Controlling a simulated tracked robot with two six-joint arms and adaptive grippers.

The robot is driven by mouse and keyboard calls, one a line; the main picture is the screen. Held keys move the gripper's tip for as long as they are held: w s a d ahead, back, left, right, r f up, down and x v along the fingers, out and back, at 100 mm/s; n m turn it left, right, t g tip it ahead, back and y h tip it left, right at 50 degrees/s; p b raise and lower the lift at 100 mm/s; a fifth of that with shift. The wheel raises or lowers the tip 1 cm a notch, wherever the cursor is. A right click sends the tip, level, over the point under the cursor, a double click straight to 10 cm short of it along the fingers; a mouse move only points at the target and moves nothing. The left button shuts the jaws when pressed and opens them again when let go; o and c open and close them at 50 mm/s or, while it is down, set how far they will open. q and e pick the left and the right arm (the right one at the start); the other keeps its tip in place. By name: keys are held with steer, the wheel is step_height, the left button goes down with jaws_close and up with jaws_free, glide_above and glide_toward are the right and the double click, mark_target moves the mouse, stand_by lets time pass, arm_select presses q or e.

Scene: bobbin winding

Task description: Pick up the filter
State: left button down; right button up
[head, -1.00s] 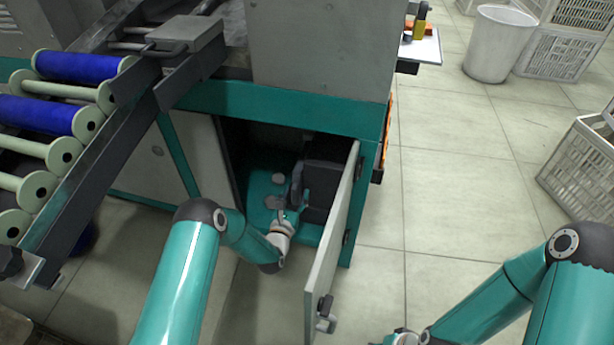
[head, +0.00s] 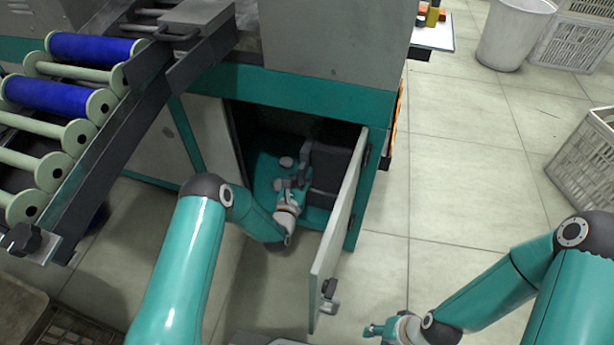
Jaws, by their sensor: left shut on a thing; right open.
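A dark boxy filter (head: 337,158) shows inside the open cabinet under the machine, at its right side near the door hinge. My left gripper (head: 303,163) reaches into the cabinet and is shut at the filter's left side. Its fingers are small and shaded, so the exact grip is hard to see. The lower part of the filter is partly hidden by the door and shadow. My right gripper (head: 374,330) is open, low over the floor outside the cabinet, far from the filter.
The cabinet door (head: 338,235) stands open to the right of my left arm. A roller rack (head: 55,120) with blue rollers is at the left. A grey crate (head: 585,160) stands right. The floor between is clear.

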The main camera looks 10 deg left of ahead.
arm_select(q)
step_height(320, 180, up, 2)
steer(key=shift+r+p, duration=0.1)
steer(key=shift+p, duration=0.25)
steer(key=s+a+p, duration=0.1)
steer(key=s+p, duration=0.6)
steer(key=s, duration=1.3)
steer(key=shift+s+a+f, duration=0.2)
steer(key=shift+a+f, duration=0.15)
steer(key=shift+f, duration=0.1)
